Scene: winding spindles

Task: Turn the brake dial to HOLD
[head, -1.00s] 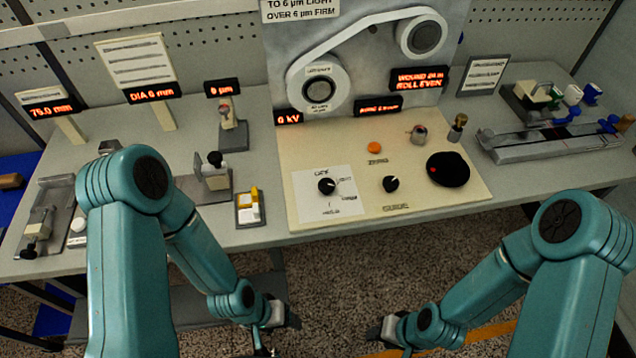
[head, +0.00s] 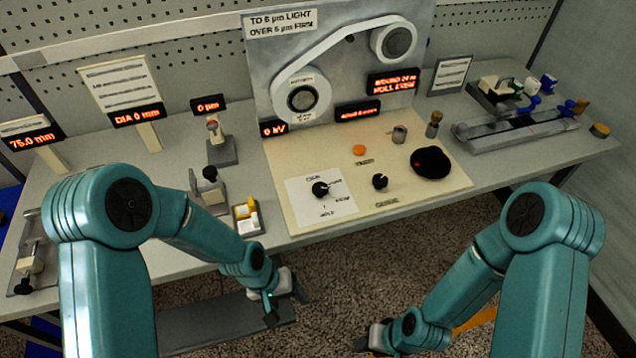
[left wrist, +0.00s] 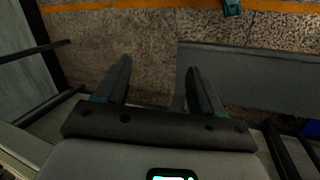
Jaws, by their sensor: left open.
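The brake dial (head: 320,189) is a black knob on a white card (head: 332,212) on the cream panel. The label below it seems to read HOLD; the other labels are too small to read surely. The knob's exact pointing is unclear. My left gripper (head: 286,302) is in front of the table edge, below and left of the dial, apart from it. In the left wrist view its two dark fingers (left wrist: 158,82) are spread with nothing between them. My right gripper (head: 372,338) is low in front of the table; its fingers are too unclear to judge.
A second black knob (head: 380,181), an orange button (head: 359,150) and a large black round knob (head: 431,162) share the cream panel (head: 455,187). A yellow-and-white block (head: 246,216) stands left of the card. The floor before the table is open.

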